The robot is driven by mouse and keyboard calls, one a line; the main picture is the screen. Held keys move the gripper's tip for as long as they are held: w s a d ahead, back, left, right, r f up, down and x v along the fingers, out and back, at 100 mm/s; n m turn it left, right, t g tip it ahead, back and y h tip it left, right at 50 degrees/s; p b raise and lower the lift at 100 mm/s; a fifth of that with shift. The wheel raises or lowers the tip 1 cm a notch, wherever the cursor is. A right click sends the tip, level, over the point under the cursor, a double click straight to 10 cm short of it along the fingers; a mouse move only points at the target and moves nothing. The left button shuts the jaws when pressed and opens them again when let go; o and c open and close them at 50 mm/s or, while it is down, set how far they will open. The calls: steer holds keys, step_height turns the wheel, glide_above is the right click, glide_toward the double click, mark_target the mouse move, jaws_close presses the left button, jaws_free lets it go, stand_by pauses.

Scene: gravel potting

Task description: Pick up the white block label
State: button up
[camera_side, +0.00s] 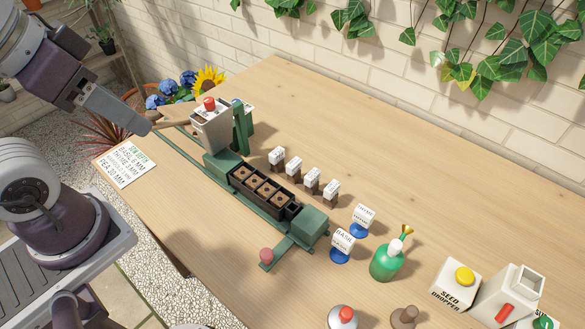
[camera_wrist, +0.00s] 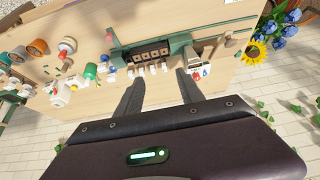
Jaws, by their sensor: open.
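Several white block labels with dark lower parts stand in a row on the table behind the planting tray, among them the leftmost (camera_side: 277,155) and the rightmost (camera_side: 331,188). Their print is too small to read. The row also shows in the wrist view, where one white block (camera_wrist: 142,70) is just beyond my fingertips. My gripper (camera_wrist: 160,82) is open, with its two fingers apart and nothing between them. In the side view my gripper (camera_side: 143,124) is at the upper left, left of the hopper and well away from the blocks.
A green-framed tray (camera_side: 228,181) holds soil cells, with a red-topped hopper (camera_side: 211,126) at its left end. Two blue-based signs (camera_side: 363,217) (camera_side: 342,241) and a green bottle (camera_side: 388,260) stand to the right. A yellow-topped seed dropper (camera_side: 458,283) is at lower right. The table behind is clear.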

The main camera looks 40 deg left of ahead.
steer(key=o, duration=0.4)
steer(key=shift+c, duration=0.2)
steer(key=n+g, duration=0.5)
steer(key=n, duration=1.2)
glide_above(293, 161)
step_height(293, 161, down, 19)
steer(key=f, duration=0.2)
steer(key=f+n, duration=0.1)
steer(key=shift+w+a+f+g, duration=0.1)
steer(key=shift+w+f+g, duration=0.2)
steer(key=shift+f, duration=0.05)
steer(key=f, duration=0.6)
steer(key=shift+s+f, duration=0.35)
steer(key=shift+f, duration=0.05)
